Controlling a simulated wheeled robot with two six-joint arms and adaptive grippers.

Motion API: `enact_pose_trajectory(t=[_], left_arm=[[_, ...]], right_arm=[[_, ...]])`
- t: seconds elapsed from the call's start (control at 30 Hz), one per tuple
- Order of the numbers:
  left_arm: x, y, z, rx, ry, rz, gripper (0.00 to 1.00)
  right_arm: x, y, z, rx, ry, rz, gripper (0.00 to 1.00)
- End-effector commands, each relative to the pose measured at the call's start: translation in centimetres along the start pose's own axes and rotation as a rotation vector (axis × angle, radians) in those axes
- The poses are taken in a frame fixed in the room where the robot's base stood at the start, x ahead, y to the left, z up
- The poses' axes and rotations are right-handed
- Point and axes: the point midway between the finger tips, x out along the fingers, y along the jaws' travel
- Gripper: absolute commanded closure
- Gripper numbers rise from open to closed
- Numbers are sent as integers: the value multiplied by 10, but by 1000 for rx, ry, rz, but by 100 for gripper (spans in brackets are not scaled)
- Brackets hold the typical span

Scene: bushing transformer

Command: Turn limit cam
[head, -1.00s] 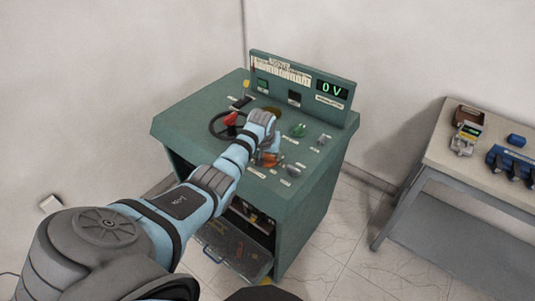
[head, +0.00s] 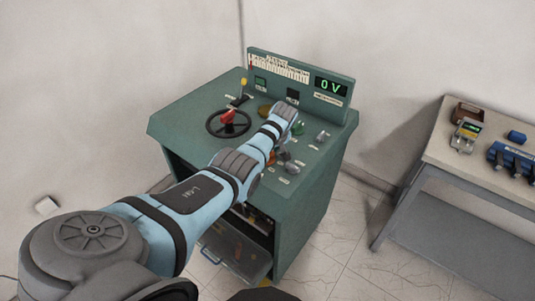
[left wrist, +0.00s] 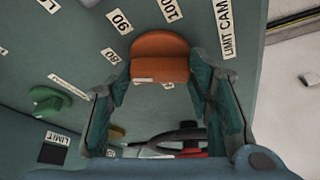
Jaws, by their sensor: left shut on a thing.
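The limit cam knob is an orange knob (left wrist: 160,58) on the green console's top panel, beside the "LIMIT CAM" label and a scale showing 80, 90 and 100. My left gripper (left wrist: 160,80) has its two teal-padded fingers on either side of this knob, shut on it. In the head view my left gripper (head: 278,154) reaches down onto the right half of the panel, and only a bit of orange shows past it. The green console (head: 185,120) has a back board with a display reading 0 V (head: 331,88). My right gripper is not in view.
A black handwheel with a red centre (head: 228,117) stands left of my arm. A green knob (left wrist: 48,100) and small switches sit near the orange knob. An open lower flap (head: 235,255) hangs at the console's front. A grey table (head: 470,185) stands at right.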

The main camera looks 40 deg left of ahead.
Motion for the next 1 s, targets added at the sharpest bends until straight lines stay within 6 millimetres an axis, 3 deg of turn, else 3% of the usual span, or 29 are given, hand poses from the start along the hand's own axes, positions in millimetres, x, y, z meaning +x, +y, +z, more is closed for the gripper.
enact_pose_trajectory(t=[0.47,0.5,0.6,1.0], left_arm=[[-1,1,-1,-14,1,-4,81],[-1,1,-1,-14,1,-4,47],[-1,0,-1,-13,1,-4,33],[-8,1,-1,-13,1,-4,33]], right_arm=[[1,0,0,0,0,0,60],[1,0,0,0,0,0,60],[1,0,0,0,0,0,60],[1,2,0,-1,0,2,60]])
